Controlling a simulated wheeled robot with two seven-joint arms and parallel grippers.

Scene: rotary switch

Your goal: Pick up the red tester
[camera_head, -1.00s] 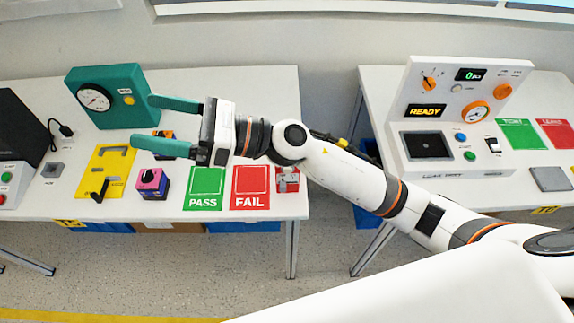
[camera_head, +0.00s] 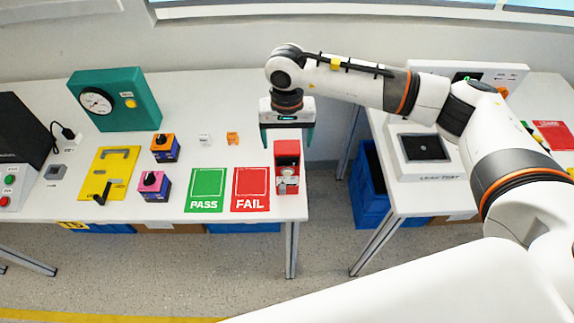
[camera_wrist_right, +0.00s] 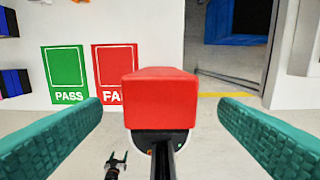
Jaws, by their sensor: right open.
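The red tester (camera_head: 287,153) stands at the right end of the left table, just right of the red FAIL card. It has a red upper body and a grey and red lower front. In the right wrist view its red top (camera_wrist_right: 160,98) is centred between the green fingers. My right gripper (camera_head: 287,143) is open, just behind and above the tester in the head view. In the wrist view the fingers (camera_wrist_right: 160,128) lie on either side of the tester with gaps, not touching it. My left gripper is not in view.
Green PASS (camera_head: 206,190) and red FAIL (camera_head: 251,189) cards lie left of the tester. Orange-topped (camera_head: 165,147) and pink-topped (camera_head: 154,185) switch boxes stand further left, near a yellow fixture (camera_head: 107,173) and green gauge box (camera_head: 115,100). A gap separates the right table's leak-test console (camera_head: 425,148).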

